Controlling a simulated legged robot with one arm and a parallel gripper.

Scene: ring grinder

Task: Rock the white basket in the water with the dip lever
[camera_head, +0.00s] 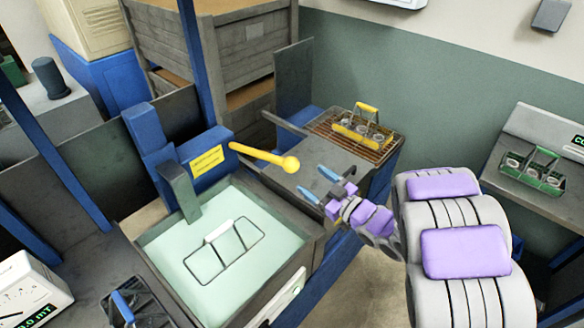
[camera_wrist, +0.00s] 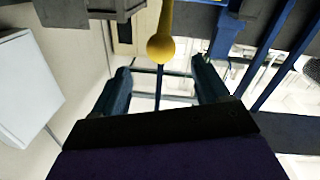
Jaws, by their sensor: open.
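The white basket (camera_head: 222,233) sits in the pale green water of a grey tank (camera_head: 170,268), with its wire rim and white handle showing. The yellow dip lever (camera_head: 262,157) sticks out to the right from a blue post with a yellow label, above the tank's back edge. My gripper (camera_head: 318,185) is open and empty, just right of and below the lever's round knob, and apart from it. In the wrist view, the lever knob (camera_wrist: 161,48) hangs beyond and between the two open fingers (camera_wrist: 160,85).
A yellow-handled basket (camera_head: 363,130) stands on a wire rack at the back right. A green basket (camera_head: 533,168) sits on a bench at the far right. A blue-handled basket (camera_head: 135,308) is at the lower left. Blue posts stand behind the tank.

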